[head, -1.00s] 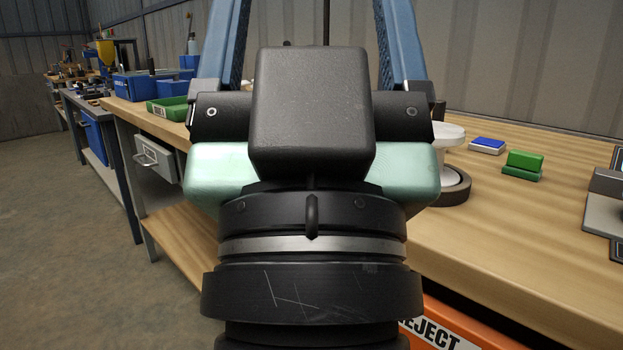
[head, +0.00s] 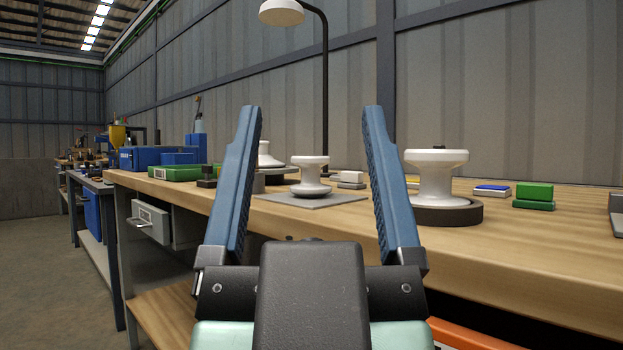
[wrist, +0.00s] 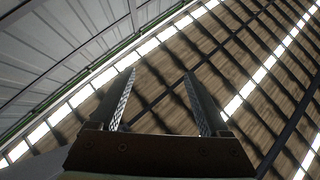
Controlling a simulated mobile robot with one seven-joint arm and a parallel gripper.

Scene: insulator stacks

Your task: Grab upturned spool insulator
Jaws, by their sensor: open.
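Three white spool-shaped insulators stand on the wooden bench in the head view. One spool (head: 310,176) is in the middle on a flat grey mat (head: 335,199). A larger one (head: 436,176) stands to the right in a dark round base (head: 447,213). Another (head: 267,158) is behind on the left, partly hidden by my left-hand finger. I cannot tell for sure which is upturned. My gripper (head: 312,108) is open and empty, its blue fingers pointing up in front of the bench. The wrist view shows its fingers (wrist: 160,73) apart with only roof and wall beyond.
A lamp (head: 282,12) on a dark post stands behind. The front right bench top is clear.

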